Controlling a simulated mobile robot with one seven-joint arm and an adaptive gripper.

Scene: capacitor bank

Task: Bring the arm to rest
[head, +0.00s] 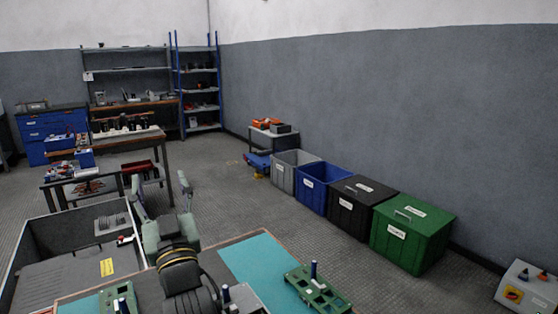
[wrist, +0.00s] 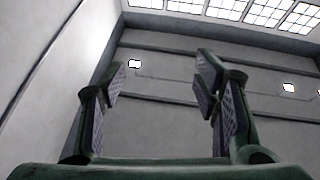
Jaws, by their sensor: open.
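My gripper (head: 161,190) stands upright in the lower left of the head view, its two green-grey fingers spread apart with nothing between them. My dark arm rises below it from the bottom edge. In the wrist view, my gripper (wrist: 160,90) shows both fingers wide apart and empty. Behind them are only a grey wall and a row of windows, so the gripper points upward. No object touches the fingers in either view. The gripper hides part of the floor and table edge behind it.
A table with a teal mat (head: 262,262) and a green rack (head: 318,290) lies in front, right of my arm. A grey open bin (head: 75,225) is close on the left. A green crate (head: 411,235) and other crates line the wall. The central floor is clear.

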